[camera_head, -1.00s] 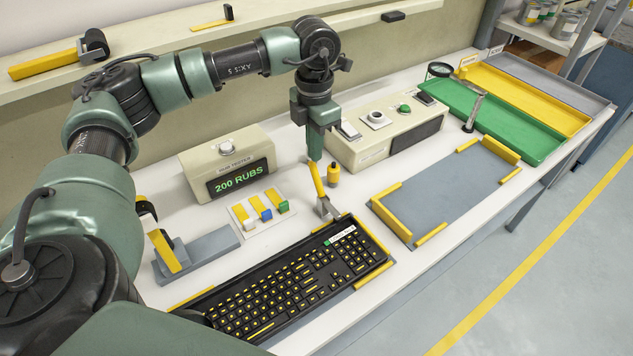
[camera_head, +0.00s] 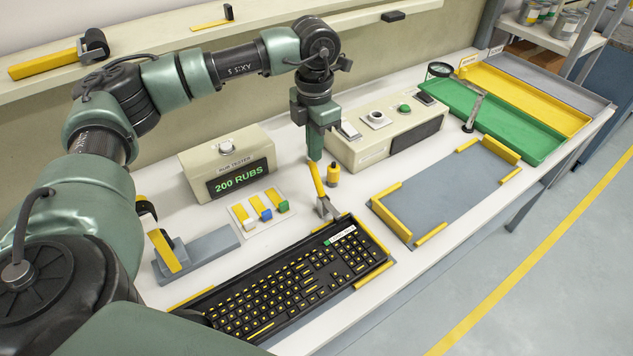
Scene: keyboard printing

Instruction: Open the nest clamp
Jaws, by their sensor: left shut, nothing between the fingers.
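The nest clamp (camera_head: 318,183) has a yellow lever and a grey metal base. It stands at the far edge of the nest that holds the black keyboard (camera_head: 290,285) with yellow legends. The lever stands up, leaning a little to the left. My left gripper (camera_head: 315,157) points down from above, its shut fingertips at the top end of the lever. I cannot tell whether they touch it. Nothing shows between the fingers. My right gripper is not in view.
A rub tester (camera_head: 228,165) reading "200 RUBS" stands behind the keyboard. Small coloured stamps (camera_head: 262,212) lie in front of it. A beige control box (camera_head: 385,130) is at the back. A grey mat with yellow corner stops (camera_head: 450,190) and green, yellow and grey trays (camera_head: 505,125) are to the right.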

